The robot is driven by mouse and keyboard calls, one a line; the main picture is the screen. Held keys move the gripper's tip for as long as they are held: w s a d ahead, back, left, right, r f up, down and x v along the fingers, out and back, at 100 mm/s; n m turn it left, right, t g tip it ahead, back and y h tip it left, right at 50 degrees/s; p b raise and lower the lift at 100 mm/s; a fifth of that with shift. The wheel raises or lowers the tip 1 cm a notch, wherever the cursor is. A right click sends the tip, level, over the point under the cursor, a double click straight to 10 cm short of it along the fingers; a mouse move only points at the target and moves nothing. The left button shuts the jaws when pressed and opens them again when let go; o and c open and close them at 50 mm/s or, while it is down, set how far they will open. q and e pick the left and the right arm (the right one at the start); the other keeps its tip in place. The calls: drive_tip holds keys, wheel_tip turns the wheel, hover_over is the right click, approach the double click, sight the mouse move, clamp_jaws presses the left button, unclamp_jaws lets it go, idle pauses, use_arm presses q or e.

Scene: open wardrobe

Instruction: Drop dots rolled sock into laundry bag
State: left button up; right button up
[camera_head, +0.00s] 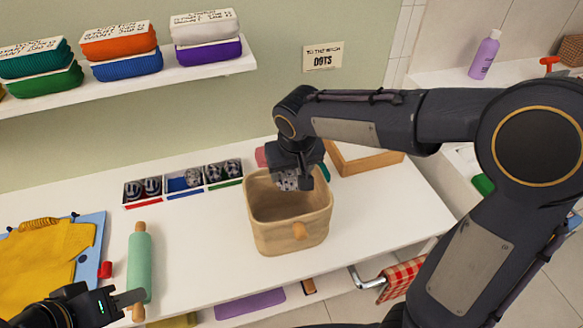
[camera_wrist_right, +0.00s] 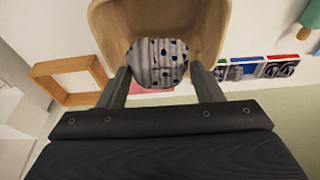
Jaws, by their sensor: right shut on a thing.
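The dotted rolled sock (camera_head: 287,180) is grey with dark spots. My right gripper (camera_head: 297,172) is shut on it and holds it over the back part of the tan laundry bag's opening. The laundry bag (camera_head: 290,238) stands open on the white surface. In the right wrist view the sock (camera_wrist_right: 158,64) sits between the two fingers (camera_wrist_right: 160,85), with the bag's rim (camera_wrist_right: 104,28) around and beyond it. My left gripper (camera_head: 125,300) is at the lower left, by the green rolling pin, away from the bag; its jaw opening is unclear.
Small divided trays (camera_head: 186,181) with rolled socks lie left of the bag. A wooden frame-like box (camera_head: 365,160) is behind right. A green rolling pin (camera_head: 139,262) and yellow cloth (camera_head: 45,262) lie at left. A wall sign (camera_head: 323,57) reads "to the wash dots".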

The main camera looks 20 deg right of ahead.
wheel_tip(320, 180, down, 17)
drive_tip(key=b, duration=1.2)
drive_tip(key=shift+r, duration=0.15)
drive_tip(key=shift+f+b, duration=0.55)
drive_tip(key=shift+f, duration=0.1)
idle(0.4)
drive_tip(key=o, duration=1)
drive_tip(key=shift+o, duration=0.6)
wheel_tip(320, 180, up, 9)
drive_tip(key=p, duration=0.6)
drive_tip(key=shift+p, duration=0.4)
